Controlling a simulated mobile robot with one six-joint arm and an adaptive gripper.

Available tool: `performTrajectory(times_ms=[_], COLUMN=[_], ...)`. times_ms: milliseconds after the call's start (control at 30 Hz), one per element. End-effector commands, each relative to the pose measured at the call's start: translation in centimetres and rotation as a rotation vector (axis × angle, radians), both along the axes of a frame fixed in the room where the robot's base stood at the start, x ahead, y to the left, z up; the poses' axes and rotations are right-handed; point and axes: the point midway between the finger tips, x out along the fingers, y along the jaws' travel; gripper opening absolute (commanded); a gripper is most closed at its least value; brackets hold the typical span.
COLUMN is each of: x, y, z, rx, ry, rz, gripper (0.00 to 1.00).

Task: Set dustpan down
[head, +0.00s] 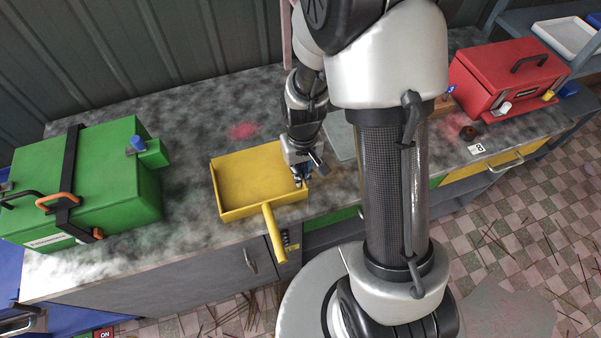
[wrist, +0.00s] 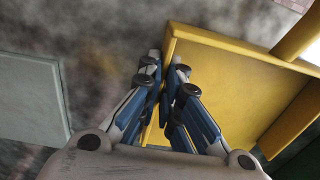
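The yellow dustpan (head: 250,175) is level over the grey mottled counter, its short handle (head: 273,233) pointing out past the front edge. I cannot tell whether its underside touches the counter. My gripper (head: 300,178) is at the pan's right side in the head view. In the wrist view the fingers of my gripper (wrist: 165,68) are close together, with the side wall of the dustpan (wrist: 225,85) between them. The fingers hide part of that wall.
A green toolbox (head: 85,185) stands left on the counter (head: 185,110). A red toolbox (head: 505,75) stands at the far right. A flat grey plate (head: 341,135) lies right of my gripper and shows in the wrist view (wrist: 30,100). Counter behind the pan is clear.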

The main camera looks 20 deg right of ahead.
Motion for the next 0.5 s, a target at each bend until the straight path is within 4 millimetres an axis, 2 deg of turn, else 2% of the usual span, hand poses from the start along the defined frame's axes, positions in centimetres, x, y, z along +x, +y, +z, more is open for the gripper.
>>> performTrajectory(times_ms=[233,267,500], x=[0.03,0.02,0.02], y=[0.01,0.01,0.00], z=[-0.31,-0.27,-0.19], rx=[0.000,0.000,0.000], ry=[-0.001,0.000,0.000], rz=[-0.001,-0.001,-0.001], gripper=[0.00,0.06,0.22])
